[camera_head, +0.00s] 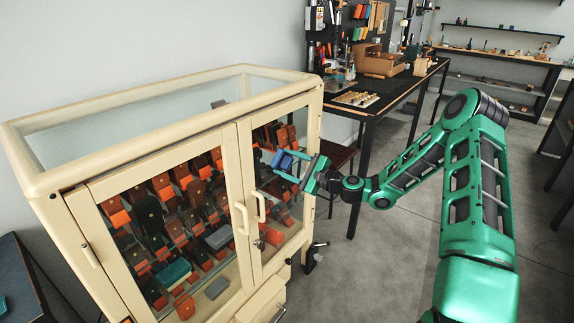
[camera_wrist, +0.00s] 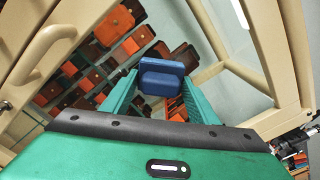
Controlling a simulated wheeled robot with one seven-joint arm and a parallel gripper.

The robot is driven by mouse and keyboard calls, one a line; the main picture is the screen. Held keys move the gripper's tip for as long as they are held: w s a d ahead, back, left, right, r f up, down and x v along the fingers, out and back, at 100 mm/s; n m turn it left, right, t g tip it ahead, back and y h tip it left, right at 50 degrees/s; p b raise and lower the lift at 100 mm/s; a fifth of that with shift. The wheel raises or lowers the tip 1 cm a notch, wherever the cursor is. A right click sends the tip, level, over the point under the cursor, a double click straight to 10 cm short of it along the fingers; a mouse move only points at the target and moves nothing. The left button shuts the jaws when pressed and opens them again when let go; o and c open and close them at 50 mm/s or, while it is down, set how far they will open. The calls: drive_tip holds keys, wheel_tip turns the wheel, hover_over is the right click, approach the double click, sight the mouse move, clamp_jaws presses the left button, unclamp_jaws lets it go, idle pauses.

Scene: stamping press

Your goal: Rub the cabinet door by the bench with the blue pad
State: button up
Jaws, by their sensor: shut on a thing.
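The cream cabinet (camera_head: 240,180) has two glass-paned doors, both closed. My gripper (camera_head: 287,167) is in front of the right-hand door (camera_head: 313,130), the one nearer the bench, level with the upper part of its glass. It is shut on the blue pad (camera_head: 282,161). In the wrist view the blue pad (camera_wrist: 162,77) sits between the two green fingertips, facing the glass. I cannot tell whether the pad touches the pane or is just short of it.
Door handles (camera_head: 258,206) stick out left of my gripper. The dark bench (camera_head: 400,88) with trays and a cardboard box stands behind, to the right of the cabinet. Orange and brown items and boxes fill the cabinet. The grey floor (camera_head: 350,260) at right is clear.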

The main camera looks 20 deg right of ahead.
sight(273, 158)
drive_tip(key=shift+a, duration=0.15)
drive_tip(key=shift+s+a, duration=0.75)
drive_tip(key=shift+a, duration=0.15)
drive_tip(key=shift+r, duration=0.2)
drive_tip(key=shift+r, duration=0.8)
drive_tip(key=shift+w+d, duration=0.1)
drive_tip(key=shift+w+d, duration=0.65)
drive_tip(key=shift+d, duration=0.3)
drive_tip(key=shift+f, duration=0.1)
